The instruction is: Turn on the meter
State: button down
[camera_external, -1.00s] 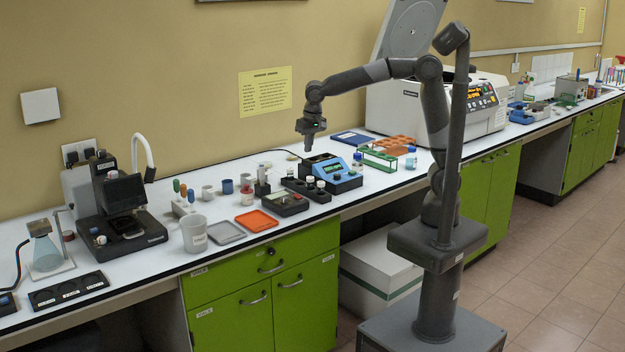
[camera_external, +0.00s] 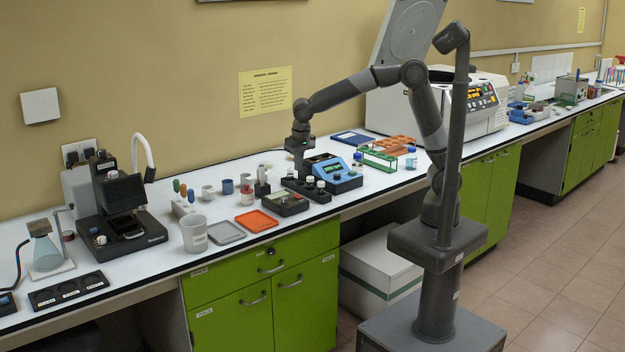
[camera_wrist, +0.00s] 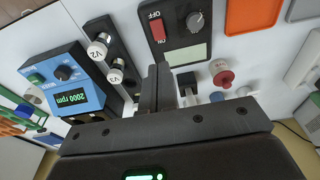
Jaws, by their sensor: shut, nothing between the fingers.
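The meter is a black box with a grey display (camera_wrist: 178,52), a grey knob and a red rocker switch (camera_wrist: 157,28) marked OFF and ON. The display looks blank. In the external view the meter (camera_external: 285,204) sits on the white bench behind the orange tray. My gripper (camera_wrist: 160,72) is shut and empty, pointing down, its fingertips close to the meter's display edge in the wrist picture. The height gap cannot be told. In the external view my gripper (camera_external: 298,168) is above the bench, behind the meter and left of the blue device.
An orange tray (camera_external: 256,221) and grey tray (camera_external: 226,232) lie left of the meter.

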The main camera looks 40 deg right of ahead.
aim_at(297, 194)
jog(key=f, duration=0.3)
jog(key=w+f, duration=0.1)
jog(key=f, duration=0.6)
jog(key=shift+w+f, duration=0.1)
jog(key=shift+w, duration=0.1)
jog(key=shift+w+f+g, duration=0.15)
jog(key=shift+f+g, duration=0.1)
jog(key=shift+g, duration=0.05)
jog(key=shift+s, duration=0.25)
jog(key=shift+s+r, duration=0.1)
jog(key=shift+s, duration=0.55)
jog(key=shift+r, duration=0.15)
